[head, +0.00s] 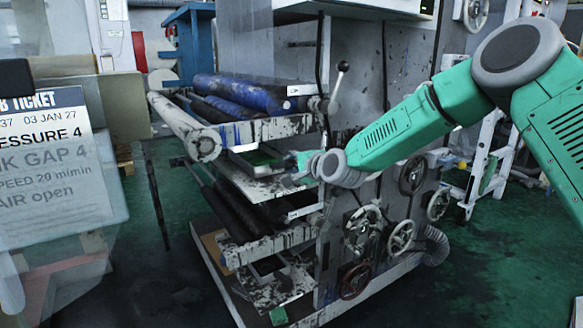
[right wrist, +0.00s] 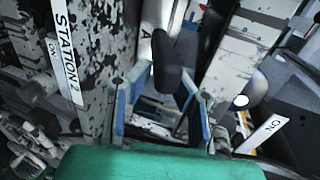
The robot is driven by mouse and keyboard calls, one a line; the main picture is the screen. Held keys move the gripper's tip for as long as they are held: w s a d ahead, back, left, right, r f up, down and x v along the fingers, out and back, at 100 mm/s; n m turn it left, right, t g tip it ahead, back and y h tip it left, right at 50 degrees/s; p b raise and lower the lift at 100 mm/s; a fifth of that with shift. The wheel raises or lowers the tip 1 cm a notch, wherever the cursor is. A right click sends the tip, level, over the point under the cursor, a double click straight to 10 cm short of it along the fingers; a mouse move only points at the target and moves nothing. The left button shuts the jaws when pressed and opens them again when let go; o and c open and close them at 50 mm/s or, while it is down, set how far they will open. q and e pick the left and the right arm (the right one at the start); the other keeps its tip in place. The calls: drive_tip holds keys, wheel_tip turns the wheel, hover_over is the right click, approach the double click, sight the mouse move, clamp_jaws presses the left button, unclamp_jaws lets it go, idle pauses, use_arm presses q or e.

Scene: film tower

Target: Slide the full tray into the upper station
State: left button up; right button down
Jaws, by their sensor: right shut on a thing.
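The upper station (head: 262,128) is a bank of rollers in the press frame, with a spattered white front rail. A shallow tray (head: 258,157) with green in it shows just below that rail, above a spattered white shelf (head: 268,187). My right gripper (head: 303,162) is at the tray's right end, small and partly lost against the shelf. In the right wrist view its blue-grey fingers (right wrist: 162,108) are shut on what looks like the tray's end, largely hidden between them. A dark rounded piece (right wrist: 175,65) stands just beyond the fingers. My left gripper is not in view.
A lower station (head: 255,245) has dark rollers and another tray (head: 268,265). A lever (head: 338,82) rises beside the upper rollers, and handwheels (head: 362,228) line the side panel. A STATION 2 label (right wrist: 63,60) is near my right gripper. A job ticket (head: 45,150) fills the left edge.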

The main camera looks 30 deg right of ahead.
drive_tip(key=c, duration=1.4)
unclamp_jaws()
drive_tip(key=shift+s, duration=0.15)
drive_tip(key=v, duration=1.2)
drive_tip(key=s+a+f+n+g, duration=0.35)
drive_tip(key=s+f, duration=0.25)
drive_tip(key=f, duration=0.6)
drive_tip(key=s+a+f+n+g, duration=0.35)
drive_tip(key=s+f, duration=0.25)
drive_tip(key=f, duration=0.5)
drive_tip(key=s+a+f+n+g, duration=0.1)
drive_tip(key=s+f+n+g, duration=0.2)
drive_tip(key=s, duration=1.1)
drive_tip(key=s+a+f+n+g+h, duration=0.1)
drive_tip(key=s+f+n+g, duration=0.3)
drive_tip(key=s+f, duration=0.9)
drive_tip(key=s+n, duration=0.1)
drive_tip(key=n, duration=0.2)
drive_tip(key=shift+s+f+n, duration=0.2)
drive_tip(key=shift+s+n, duration=0.1)
drive_tip(key=shift+s, duration=0.05)
